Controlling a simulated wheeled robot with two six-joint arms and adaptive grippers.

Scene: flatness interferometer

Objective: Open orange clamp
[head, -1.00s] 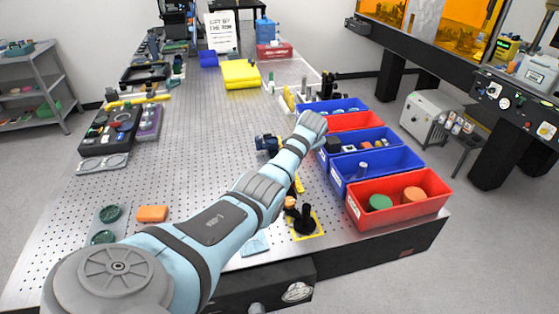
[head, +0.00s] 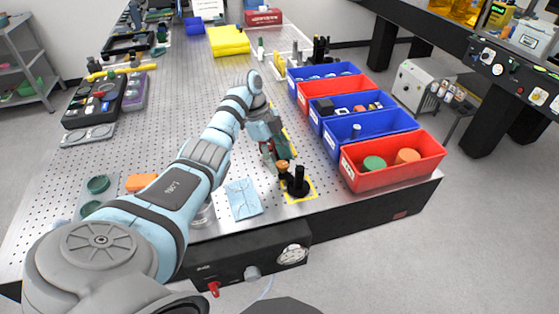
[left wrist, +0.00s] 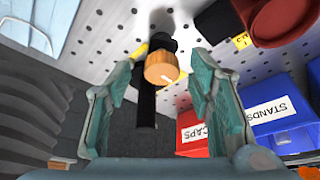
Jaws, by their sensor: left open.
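The orange clamp knob (head: 283,165) sits beside a black post stand (head: 300,186) near the front edge of the perforated table. My left gripper (head: 270,150) comes down just behind and above the knob in the head view. In the left wrist view the round orange knob (left wrist: 161,68) shows between the two open green-grey fingers (left wrist: 160,75), with dark hardware behind it. A gap shows on each side of the knob, and nothing is held. The gripper partly hides the area behind the knob in the head view. My right gripper is out of view.
A red bin (head: 392,178) and blue bins (head: 372,142) line the table's right side, close to the stand. A light blue cloth (head: 243,198) lies left of the stand. The table's middle is mostly free.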

